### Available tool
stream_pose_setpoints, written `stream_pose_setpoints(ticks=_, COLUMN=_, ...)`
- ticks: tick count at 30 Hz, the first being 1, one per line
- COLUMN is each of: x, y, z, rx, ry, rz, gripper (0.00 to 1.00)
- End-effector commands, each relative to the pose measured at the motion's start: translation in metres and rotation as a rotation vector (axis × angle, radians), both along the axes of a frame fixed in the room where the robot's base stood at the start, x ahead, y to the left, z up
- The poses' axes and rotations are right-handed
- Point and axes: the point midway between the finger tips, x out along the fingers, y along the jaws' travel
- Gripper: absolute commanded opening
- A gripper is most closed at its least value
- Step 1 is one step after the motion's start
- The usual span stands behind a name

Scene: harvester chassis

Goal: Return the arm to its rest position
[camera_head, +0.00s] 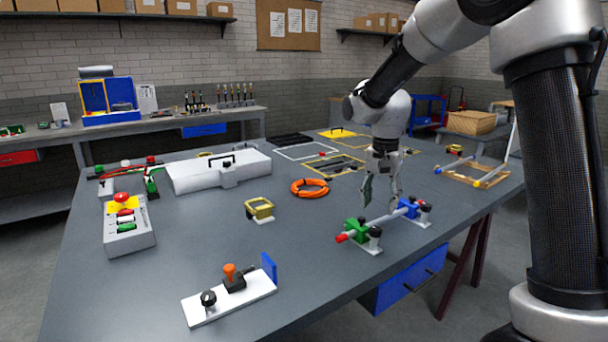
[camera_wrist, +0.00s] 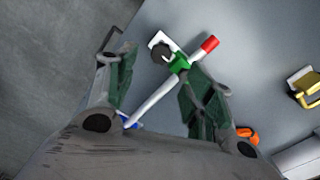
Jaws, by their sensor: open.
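My gripper (camera_head: 381,190) hangs over the table from my arm, pointing down, just above the white rod with a red end (camera_head: 380,222). The rod lies across a green holder (camera_head: 357,230) and a blue holder (camera_head: 409,208). In the wrist view my gripper (camera_wrist: 160,95) is open, with its two green-padded fingers spread apart. The white rod (camera_wrist: 158,98) shows between and beyond them, and its red tip (camera_wrist: 209,44) is past the green holder (camera_wrist: 179,63). I cannot tell how far the fingertips are above the rod.
The grey table (camera_head: 300,245) also holds an orange ring (camera_head: 310,188), a yellow block (camera_head: 260,209), a white case (camera_head: 215,172), a button box (camera_head: 127,225) and a white plate with an orange knob (camera_head: 230,290). A wooden frame (camera_head: 480,175) stands at the right.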

Motion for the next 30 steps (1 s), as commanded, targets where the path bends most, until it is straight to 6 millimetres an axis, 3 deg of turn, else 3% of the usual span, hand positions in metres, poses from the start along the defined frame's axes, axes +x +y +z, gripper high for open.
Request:
stream_pose_setpoints(ticks=4, x=-0.038, y=-0.010, z=-0.013, rx=-0.006, ry=0.064, rz=0.251, gripper=0.53)
stream_pose_setpoints(ticks=12, x=-0.126, y=-0.048, z=0.028, rx=0.005, ry=0.015, rz=0.580, gripper=0.53)
stream_pose_setpoints(ticks=21, x=-0.238, y=-0.094, z=0.067, rx=-0.042, ry=-0.166, rz=0.721, gripper=0.53)
stream_pose_setpoints(ticks=25, x=-0.268, y=-0.105, z=0.076, rx=-0.073, ry=-0.257, rz=0.679, gripper=0.53)
stream_pose_setpoints(ticks=30, x=-0.281, y=-0.112, z=0.093, rx=-0.107, ry=-0.350, rz=0.640, gripper=0.53)
